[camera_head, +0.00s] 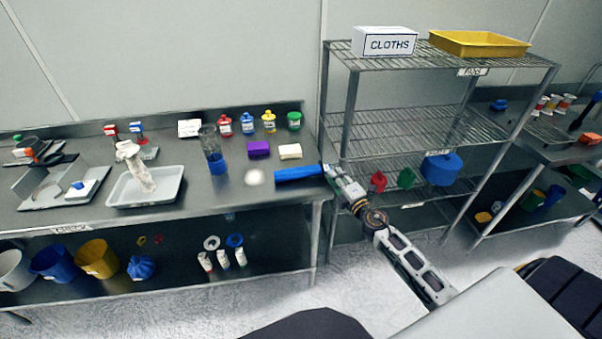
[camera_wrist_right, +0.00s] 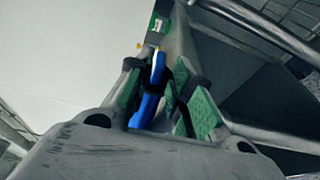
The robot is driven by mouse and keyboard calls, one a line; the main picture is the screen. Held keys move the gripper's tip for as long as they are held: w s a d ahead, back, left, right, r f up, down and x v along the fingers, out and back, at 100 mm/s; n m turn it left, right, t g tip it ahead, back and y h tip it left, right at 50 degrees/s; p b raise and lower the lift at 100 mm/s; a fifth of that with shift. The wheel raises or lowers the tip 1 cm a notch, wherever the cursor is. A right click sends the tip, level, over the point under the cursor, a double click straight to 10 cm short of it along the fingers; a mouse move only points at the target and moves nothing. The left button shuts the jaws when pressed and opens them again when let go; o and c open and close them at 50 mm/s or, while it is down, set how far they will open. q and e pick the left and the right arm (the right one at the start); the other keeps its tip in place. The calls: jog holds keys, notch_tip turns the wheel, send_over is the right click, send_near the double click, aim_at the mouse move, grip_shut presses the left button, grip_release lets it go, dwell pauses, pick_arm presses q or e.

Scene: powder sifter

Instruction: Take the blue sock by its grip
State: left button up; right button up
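A long blue piece (camera_head: 298,173), which looks like the blue sock, lies level at the right end of the left bench. My right gripper (camera_head: 330,174) is at its right end, by the bench's edge. In the right wrist view, a blue part (camera_wrist_right: 150,100) is between the green-padded fingers of the right gripper (camera_wrist_right: 163,85). Whether the fingers press on it is unclear. The grip itself is not clearly seen. My left gripper is in neither view.
A white mound (camera_head: 255,177) lies left of the blue piece. A clear tube with a blue base (camera_head: 217,164) and a white tray (camera_head: 120,196) stand farther left. Purple (camera_head: 258,149) and cream (camera_head: 290,152) blocks are behind. A wire rack (camera_head: 400,125) stands close on the right.

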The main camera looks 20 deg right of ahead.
jog(key=shift+w+d, duration=0.1)
jog(key=shift+w, duration=1.4)
grip_shut()
